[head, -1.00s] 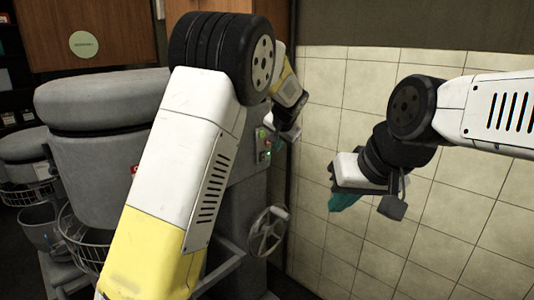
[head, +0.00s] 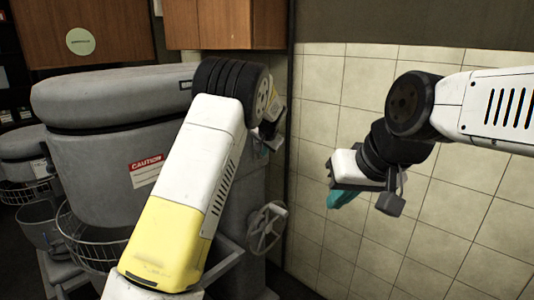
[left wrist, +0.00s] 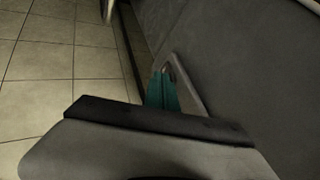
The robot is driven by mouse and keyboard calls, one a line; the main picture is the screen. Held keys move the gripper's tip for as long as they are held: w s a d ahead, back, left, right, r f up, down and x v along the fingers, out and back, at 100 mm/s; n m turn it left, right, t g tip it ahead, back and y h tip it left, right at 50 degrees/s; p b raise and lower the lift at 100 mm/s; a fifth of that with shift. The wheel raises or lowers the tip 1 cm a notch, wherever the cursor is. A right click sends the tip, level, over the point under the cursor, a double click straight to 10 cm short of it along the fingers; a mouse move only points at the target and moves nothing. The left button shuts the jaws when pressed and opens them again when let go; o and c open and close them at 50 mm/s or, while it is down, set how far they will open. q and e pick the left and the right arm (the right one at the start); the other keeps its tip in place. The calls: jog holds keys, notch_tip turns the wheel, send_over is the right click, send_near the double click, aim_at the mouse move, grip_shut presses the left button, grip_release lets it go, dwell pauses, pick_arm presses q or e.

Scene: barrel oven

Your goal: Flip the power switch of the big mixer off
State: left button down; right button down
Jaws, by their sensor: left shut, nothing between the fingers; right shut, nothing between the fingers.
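The big mixer (head: 95,165) is the large grey machine on the left, with a padded-looking grey top and a red-and-white caution label. Its grey column stands behind my left arm. My left gripper (left wrist: 162,90) is shut and empty; its teal fingers are close beside the grey machine surface in the left wrist view. The power switch is not visible now. My right gripper (head: 344,199) is shut and empty, hanging before the tiled wall.
A handwheel (head: 266,229) sits on the column below my left gripper. A wire basket guard (head: 88,240) rings the mixer's lower part. A wooden cabinet (head: 225,25) hangs above. The tiled wall (head: 460,215) fills the right, with free room before it.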

dwell(0.3)
pick_arm(q)
jog(key=shift+w+a+g+h, duration=0.2)
jog(key=shift+w+g+h, duration=0.1)
jog(key=shift+g, duration=0.2)
jog(key=shift+r, duration=0.1)
jog(key=shift+s+r, duration=0.1)
jog(key=shift+r, duration=0.55)
